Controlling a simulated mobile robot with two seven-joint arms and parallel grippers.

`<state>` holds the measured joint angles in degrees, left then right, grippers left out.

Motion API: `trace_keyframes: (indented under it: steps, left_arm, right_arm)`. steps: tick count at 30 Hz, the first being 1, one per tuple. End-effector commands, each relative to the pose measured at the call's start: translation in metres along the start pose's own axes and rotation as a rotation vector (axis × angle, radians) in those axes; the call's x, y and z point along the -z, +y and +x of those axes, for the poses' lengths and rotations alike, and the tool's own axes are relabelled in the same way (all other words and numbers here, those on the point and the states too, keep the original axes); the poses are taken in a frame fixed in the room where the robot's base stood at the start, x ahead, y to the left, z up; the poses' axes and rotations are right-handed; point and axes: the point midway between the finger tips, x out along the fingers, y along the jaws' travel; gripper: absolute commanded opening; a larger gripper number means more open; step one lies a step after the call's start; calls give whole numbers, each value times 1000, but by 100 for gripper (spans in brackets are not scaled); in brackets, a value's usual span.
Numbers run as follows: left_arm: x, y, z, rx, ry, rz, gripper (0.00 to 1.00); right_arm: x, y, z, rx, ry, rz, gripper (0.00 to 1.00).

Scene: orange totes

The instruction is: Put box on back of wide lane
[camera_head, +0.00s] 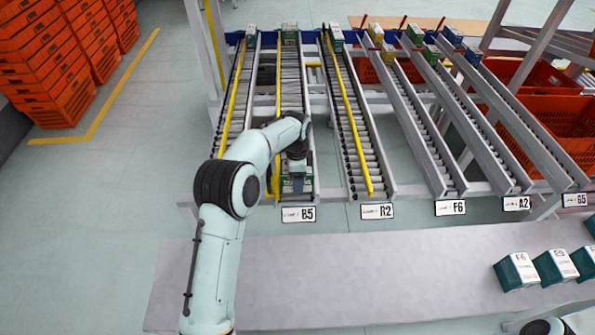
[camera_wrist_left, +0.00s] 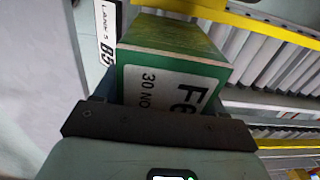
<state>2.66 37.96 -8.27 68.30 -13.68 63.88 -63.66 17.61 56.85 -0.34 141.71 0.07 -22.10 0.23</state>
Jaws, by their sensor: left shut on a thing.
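My left gripper (camera_head: 297,176) is shut on a green box (camera_head: 297,186) with a white label. In the left wrist view, the box (camera_wrist_left: 176,72) sits between the fingers and its label starts with "F", partly cut off by the gripper. The box is at the front end of the roller lane (camera_head: 292,90) above the leftmost B5 sign (camera_head: 298,215). I cannot tell whether it touches the rollers. Another green box (camera_head: 289,33) stands at the far end of that lane. My right gripper is out of view.
Narrower roller lanes (camera_head: 354,110) run alongside, with yellow rails (camera_head: 348,110) and several boxes at their far ends. Several green boxes (camera_head: 516,271) stand on the right of the grey table (camera_head: 330,280). Orange totes (camera_head: 45,60) are stacked at the far left.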

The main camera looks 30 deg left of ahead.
Motion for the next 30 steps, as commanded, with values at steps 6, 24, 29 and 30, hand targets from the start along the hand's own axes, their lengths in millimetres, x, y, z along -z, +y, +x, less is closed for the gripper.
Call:
trace_keyframes:
  steps: [6,24,29,30]
  left_arm:
    - [0,-1,8,3,1,0,0]
    - [0,-1,7,2,1,0,0]
    - [0,-1,8,2,1,0,0]
    - [0,-1,8,2,1,0,83]
  right_arm:
    - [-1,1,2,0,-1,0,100]
    - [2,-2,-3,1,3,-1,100]
    - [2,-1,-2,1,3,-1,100]
    - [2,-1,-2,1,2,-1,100]
